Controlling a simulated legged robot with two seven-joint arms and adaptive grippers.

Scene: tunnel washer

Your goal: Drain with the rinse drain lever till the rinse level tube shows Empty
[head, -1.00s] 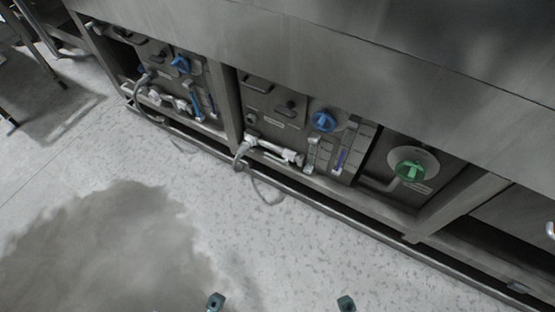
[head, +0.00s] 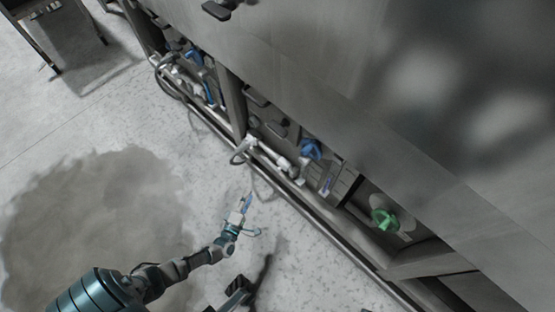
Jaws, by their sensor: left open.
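The left panel has a similar blue knob and tube (head: 208,91), partly cut off by the housing. The labels are too small to read, so I cannot tell which is the rinse lever or tube, or the level shown. My left gripper (head: 245,212) is open and empty over the floor, apart from the panels. My right gripper is not identifiable.
A green knob (head: 384,219) is on the panel to the right. A hose (head: 240,152) hangs from the middle pipe. The steel housing (head: 300,65) overhangs the panels. A wet-looking dark patch (head: 95,210) covers the floor at left. A dark table stands at top left.

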